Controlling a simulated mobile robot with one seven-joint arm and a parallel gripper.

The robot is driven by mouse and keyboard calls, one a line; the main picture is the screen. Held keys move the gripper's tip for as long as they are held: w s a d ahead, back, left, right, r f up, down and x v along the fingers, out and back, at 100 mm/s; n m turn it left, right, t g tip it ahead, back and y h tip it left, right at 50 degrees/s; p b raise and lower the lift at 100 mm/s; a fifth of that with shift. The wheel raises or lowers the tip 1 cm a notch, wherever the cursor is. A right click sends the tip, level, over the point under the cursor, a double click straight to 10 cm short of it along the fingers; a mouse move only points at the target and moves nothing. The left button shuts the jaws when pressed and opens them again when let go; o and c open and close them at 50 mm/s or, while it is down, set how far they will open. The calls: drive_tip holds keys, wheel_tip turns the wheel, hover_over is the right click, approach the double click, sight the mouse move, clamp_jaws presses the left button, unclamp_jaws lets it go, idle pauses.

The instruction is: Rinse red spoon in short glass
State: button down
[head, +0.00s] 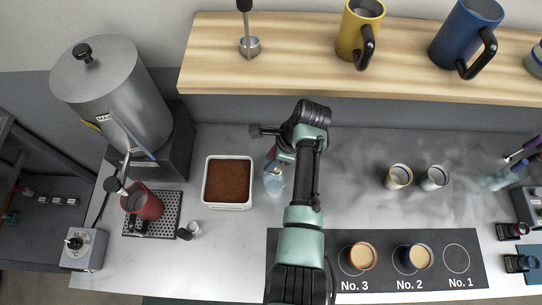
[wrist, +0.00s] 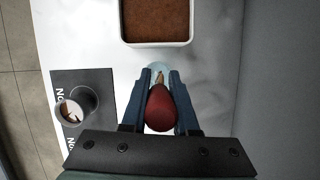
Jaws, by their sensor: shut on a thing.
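My gripper (wrist: 160,76) is shut on the red spoon (wrist: 160,108), whose rounded red end shows between the blue fingers in the wrist view. The spoon's thin part points down, away from the camera. A clear short glass (head: 274,184) stands on the counter just right of the brown-filled tray in the head view. My gripper (head: 273,160) is over the glass there. In the wrist view the glass rim (wrist: 158,67) shows beyond the fingertips, with the spoon's lower part over or inside it. I cannot tell how deep the spoon reaches.
A white tray of brown grounds (head: 228,183) stands close left of the glass. A black mat (head: 440,288) with numbered cups lies at the front right. Two small cups (head: 398,176) stand behind it. A wooden shelf (head: 300,65) runs along the back. A metal urn (head: 125,95) stands left.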

sight(271, 173)
drive_tip(key=shift+f+b, duration=3.25)
drive_tip(key=shift+f, duration=1.5)
drive_tip(key=shift+r, duration=0.15)
drive_tip(key=shift+r+p, duration=4.05)
drive_tip(key=shift+p, duration=0.5)
wheel_tip(271, 173, up, 4)
drive_tip(key=p, duration=0.4)
drive_tip(key=shift+r, duration=0.1)
